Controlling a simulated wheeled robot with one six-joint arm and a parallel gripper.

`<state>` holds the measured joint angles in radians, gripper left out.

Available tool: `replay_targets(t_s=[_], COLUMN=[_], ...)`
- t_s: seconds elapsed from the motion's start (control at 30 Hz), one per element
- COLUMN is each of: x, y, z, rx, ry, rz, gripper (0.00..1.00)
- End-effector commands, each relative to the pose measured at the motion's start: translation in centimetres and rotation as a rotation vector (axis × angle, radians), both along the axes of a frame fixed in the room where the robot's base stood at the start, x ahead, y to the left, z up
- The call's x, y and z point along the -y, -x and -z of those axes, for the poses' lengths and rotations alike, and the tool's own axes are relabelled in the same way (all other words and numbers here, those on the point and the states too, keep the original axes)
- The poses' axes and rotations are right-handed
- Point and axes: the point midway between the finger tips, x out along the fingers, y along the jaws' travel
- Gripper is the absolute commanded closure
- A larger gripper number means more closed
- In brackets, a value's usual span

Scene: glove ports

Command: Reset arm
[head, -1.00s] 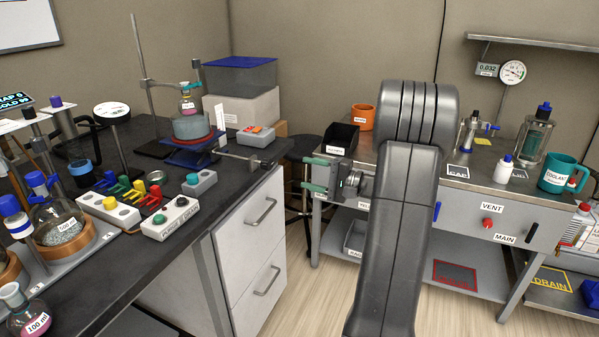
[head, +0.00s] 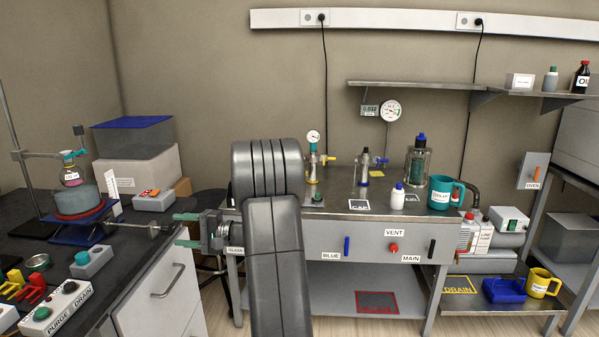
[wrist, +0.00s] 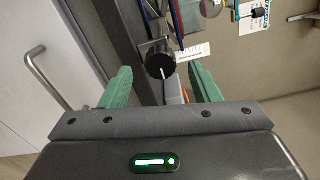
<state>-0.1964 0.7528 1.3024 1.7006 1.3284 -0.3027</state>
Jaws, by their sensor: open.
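My gripper (head: 185,230) is open and empty, with two green fingers pointing left in the head view, near the right edge of the dark bench. In the wrist view my gripper (wrist: 163,88) shows both fingers well apart with nothing held. A black knob (wrist: 159,62) shows between and beyond the fingertips; I cannot tell how far off it is. My arm is bent, and its dark links stand upright in the middle of the head view, hiding part of the grey bench behind them.
The dark bench (head: 95,253) at left holds a blue lab jack (head: 78,233), a flask (head: 72,174) and a button box (head: 60,305). White drawers (head: 160,290) are below the gripper. The grey bench (head: 330,212) holds a teal mug (head: 440,193) and a white bottle (head: 397,196).

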Motion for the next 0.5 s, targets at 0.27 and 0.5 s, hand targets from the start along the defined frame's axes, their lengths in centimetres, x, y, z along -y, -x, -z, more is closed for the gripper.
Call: replay_targets(t_s=[0.27, 0.5], x=[-3.9, -4.5], y=[-0.3, -0.4], z=[-0.1, 0.0], rx=[0.002, 0.009], ry=[0.0, 0.0], rz=[-0.002, 0.001], gripper=[0.44, 0.44])
